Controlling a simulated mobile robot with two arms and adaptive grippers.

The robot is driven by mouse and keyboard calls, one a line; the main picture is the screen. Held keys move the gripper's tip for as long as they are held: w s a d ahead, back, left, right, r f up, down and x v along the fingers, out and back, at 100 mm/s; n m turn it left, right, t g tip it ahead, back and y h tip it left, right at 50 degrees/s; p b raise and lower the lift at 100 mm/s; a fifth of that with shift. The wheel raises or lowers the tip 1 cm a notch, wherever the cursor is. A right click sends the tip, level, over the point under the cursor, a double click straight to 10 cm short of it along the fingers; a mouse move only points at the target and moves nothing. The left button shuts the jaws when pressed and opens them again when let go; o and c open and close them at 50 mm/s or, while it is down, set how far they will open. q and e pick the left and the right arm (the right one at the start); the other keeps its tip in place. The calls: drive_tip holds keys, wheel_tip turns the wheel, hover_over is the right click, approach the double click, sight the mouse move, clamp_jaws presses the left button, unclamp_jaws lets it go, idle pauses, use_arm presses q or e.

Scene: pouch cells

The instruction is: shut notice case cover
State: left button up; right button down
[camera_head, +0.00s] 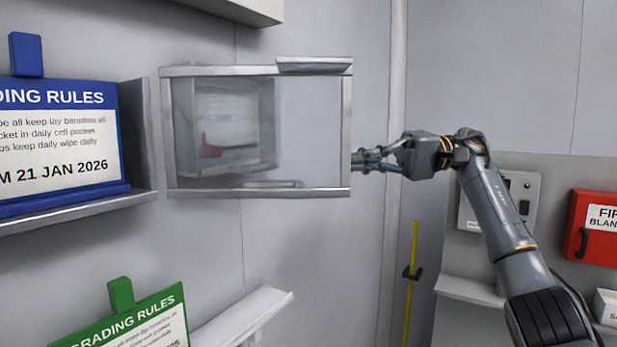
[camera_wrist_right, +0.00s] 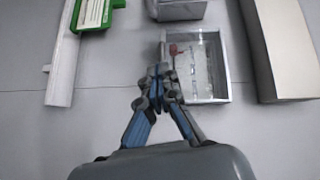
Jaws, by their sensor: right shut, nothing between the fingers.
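The notice case cover (camera_head: 311,130) is a clear pane in a grey metal frame, with a lip along its top right. Through it, in the head view, I see the case's inside with a pale sheet (camera_head: 229,120) and a red piece (camera_head: 210,147). The cover stands in front of the case and reaches further right; its exact angle is unclear. My right gripper (camera_head: 359,160) is shut and empty at the cover's right edge; touching cannot be told. In the right wrist view, the gripper (camera_wrist_right: 160,73) is beside the case frame (camera_wrist_right: 228,72). My left gripper is out of view.
A blue-framed rules sign (camera_head: 60,135) stands on a shelf left of the case. A green-framed sign (camera_head: 130,325) is below, beside a pale ledge (camera_head: 245,320). A red box (camera_head: 592,228) and grey panel (camera_head: 525,195) are at right.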

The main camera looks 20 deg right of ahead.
sight(308, 178)
drive_tip(key=s+a+p, duration=0.1)
drive_tip(key=a, duration=0.2)
drive_tip(key=s+a+f+p, duration=0.1)
drive_tip(key=a, duration=0.3)
drive_tip(key=s+a+p, duration=0.1)
drive_tip(key=a, duration=0.2)
drive_tip(key=shift+s+a+f, duration=0.15)
drive_tip(key=shift+a+f, duration=0.05)
